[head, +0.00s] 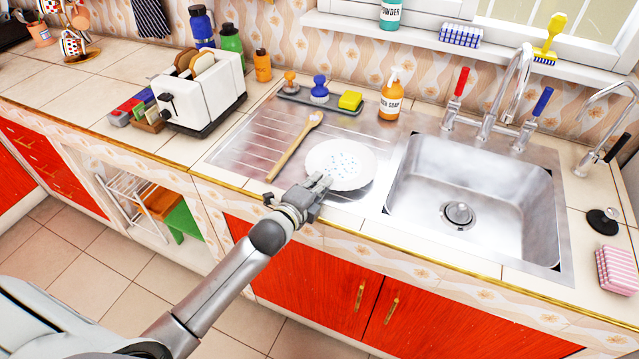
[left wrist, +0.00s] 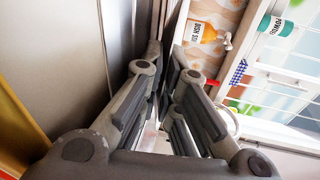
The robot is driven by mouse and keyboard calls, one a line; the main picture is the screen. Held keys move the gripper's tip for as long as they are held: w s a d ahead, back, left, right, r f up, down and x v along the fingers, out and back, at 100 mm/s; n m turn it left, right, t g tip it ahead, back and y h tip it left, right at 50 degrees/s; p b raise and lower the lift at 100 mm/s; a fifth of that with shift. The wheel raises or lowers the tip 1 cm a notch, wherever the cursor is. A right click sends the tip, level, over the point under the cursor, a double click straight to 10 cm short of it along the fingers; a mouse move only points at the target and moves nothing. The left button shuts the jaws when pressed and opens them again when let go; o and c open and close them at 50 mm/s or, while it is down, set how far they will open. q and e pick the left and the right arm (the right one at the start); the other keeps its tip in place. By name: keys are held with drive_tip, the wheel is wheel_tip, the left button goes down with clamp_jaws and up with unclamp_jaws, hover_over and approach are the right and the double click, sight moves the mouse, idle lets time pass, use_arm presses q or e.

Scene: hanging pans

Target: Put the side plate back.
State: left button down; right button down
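The side plate (head: 341,164), white with small blue specks, is on the ribbed metal drainboard left of the sink. I cannot tell whether it lies flat or is slightly lifted. My left gripper (head: 321,184) is at the plate's near-left edge, its fingertips overlapping the rim. In the left wrist view the fingers (left wrist: 168,72) are close together with a narrow gap. The plate is not clear there, so I cannot tell whether they grip the rim. My right gripper is not in view.
A wooden spoon (head: 293,146) lies left of the plate. Behind are a tray (head: 300,97) with brushes and a yellow sponge (head: 350,100), and an orange soap bottle (head: 390,97). The empty sink (head: 508,190) is to the right. A toaster (head: 205,95) stands left.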

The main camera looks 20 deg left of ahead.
use_arm(q)
drive_tip(key=shift+s+d+f+b, duration=0.1)
drive_tip(key=shift+s+f+b, duration=0.1)
drive_tip(key=shift+f, duration=0.35)
drive_tip(key=shift+s+f+b, duration=0.1)
drive_tip(key=shift+s+f, duration=0.1)
drive_tip(key=shift+f, duration=0.3)
drive_tip(key=c, duration=1.6)
unclamp_jaws()
drive_tip(key=shift+s, duration=0.15)
drive_tip(key=shift+s+f, duration=0.1)
drive_tip(key=shift+s, duration=0.05)
drive_tip(key=shift+o, duration=0.2)
drive_tip(key=v, duration=0.2)
drive_tip(key=r+v, duration=0.1)
drive_tip(key=v, duration=0.2)
drive_tip(key=shift+s, duration=0.25)
drive_tip(key=shift+s+a+r, duration=0.25)
drive_tip(key=shift+s+r, duration=0.4)
drive_tip(key=shift+s, duration=0.15)
